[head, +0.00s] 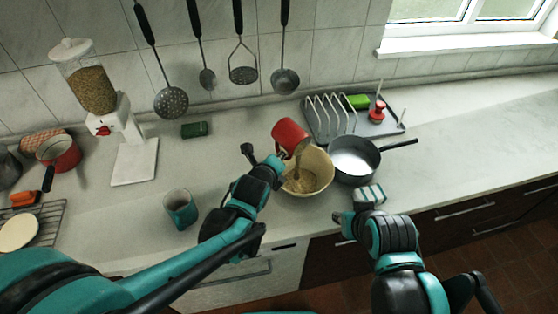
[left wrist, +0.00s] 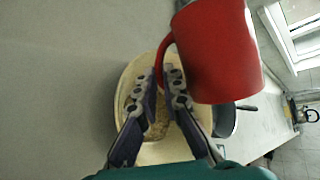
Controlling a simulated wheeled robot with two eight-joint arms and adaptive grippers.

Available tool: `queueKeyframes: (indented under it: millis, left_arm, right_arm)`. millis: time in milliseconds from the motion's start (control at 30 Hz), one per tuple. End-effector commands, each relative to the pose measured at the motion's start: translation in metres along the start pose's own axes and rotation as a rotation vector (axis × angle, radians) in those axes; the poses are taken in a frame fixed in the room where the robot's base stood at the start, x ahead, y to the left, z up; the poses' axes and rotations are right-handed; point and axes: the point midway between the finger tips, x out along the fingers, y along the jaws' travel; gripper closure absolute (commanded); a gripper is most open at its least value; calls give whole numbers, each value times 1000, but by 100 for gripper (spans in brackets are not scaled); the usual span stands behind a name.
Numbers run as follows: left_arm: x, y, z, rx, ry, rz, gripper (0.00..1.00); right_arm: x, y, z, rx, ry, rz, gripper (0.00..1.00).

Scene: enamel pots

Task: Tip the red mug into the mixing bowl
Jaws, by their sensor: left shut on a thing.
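The red mug (head: 290,135) is tilted above the cream mixing bowl (head: 325,163), its mouth turned down to the right. Tan grainy stuff shows below its mouth and inside the bowl. My left gripper (head: 278,163) is shut on the mug's handle, at the bowl's left rim. In the left wrist view the red mug (left wrist: 215,50) is large, with its handle between the fingers (left wrist: 165,82); the bowl (left wrist: 127,90) lies behind them. My right gripper (head: 358,205) is at the counter's front edge, below the dark pot; its fingers are unclear.
A dark saucepan (head: 371,155) stands right beside the bowl. A tray with a rack (head: 328,128) is behind. Utensils hang on the wall. The counter at right is clear.

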Motion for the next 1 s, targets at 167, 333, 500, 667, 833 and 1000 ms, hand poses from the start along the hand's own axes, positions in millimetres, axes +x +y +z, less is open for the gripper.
queueKeyframes:
  millis: [167, 333, 500, 667, 833, 1000]
  left_arm:
    - [2, 3, -2, 23, -21, -7, 100]
    - [3, 5, -3, 47, -41, -14, 100]
    - [4, 6, -4, 70, -61, -20, 100]
    - [6, 8, -5, 91, -80, -26, 100]
    - [6, 8, -5, 123, -106, -35, 100]
    - [5, 6, -5, 166, -145, -49, 100]
  right_arm:
    - [6, 0, 4, 0, 0, 0, 70]
    - [10, 0, 7, 0, 0, 0, 70]
    - [14, 0, 10, 0, 0, 0, 70]
    - [18, 0, 13, 0, 0, 0, 70]
    - [22, 0, 16, 0, 0, 0, 70]
    - [26, 0, 19, 0, 0, 0, 70]
